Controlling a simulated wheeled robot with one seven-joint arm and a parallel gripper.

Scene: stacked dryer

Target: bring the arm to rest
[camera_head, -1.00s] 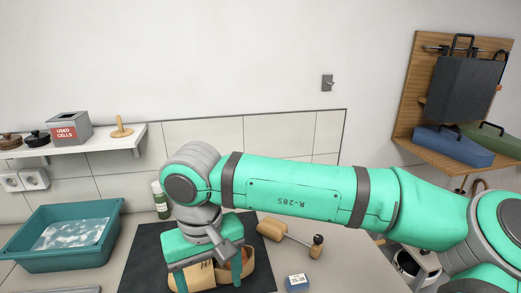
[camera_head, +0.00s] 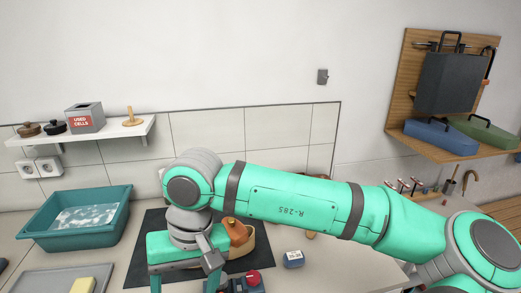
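My arm (camera_head: 290,200), teal with grey joints, reaches across the picture from the lower right. My gripper (camera_head: 184,284) hangs down over the front part of the dark mat (camera_head: 148,235). A red knob-like thing (camera_head: 253,278) is just right of the gripper.
A teal basin (camera_head: 45,232) of water stands at left, with a grey tray (camera_head: 50,282) and yellow block (camera_head: 82,285) in front. A small blue-and-white box (camera_head: 293,259) lies right of the mat. A shelf (camera_head: 90,135) and a wooden rack (camera_head: 402,90) with cases are on the wall.

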